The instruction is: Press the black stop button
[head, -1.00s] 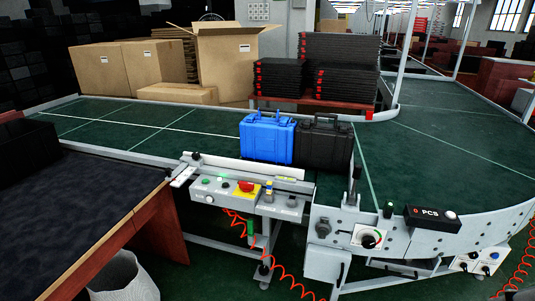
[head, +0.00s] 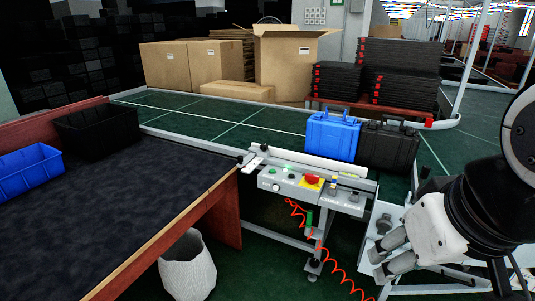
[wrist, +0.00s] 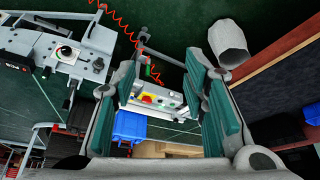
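The control panel (head: 312,190) is a grey box on the near side of the conveyor. It has a red mushroom button (head: 312,180) on a yellow plate and small round buttons left of it. My gripper (head: 384,257) is at the lower right in the head view, right of and apart from the panel. In the wrist view my gripper (wrist: 165,88) is open and empty, its teal pads apart, with the panel showing farther off between them.
A blue case (head: 332,136) and a black case (head: 388,146) stand on the green conveyor (head: 215,118) behind the panel. A dark table (head: 110,215) with a blue bin (head: 28,172) is at left. A white basket (head: 187,265) and a red coiled cable (head: 326,255) are below.

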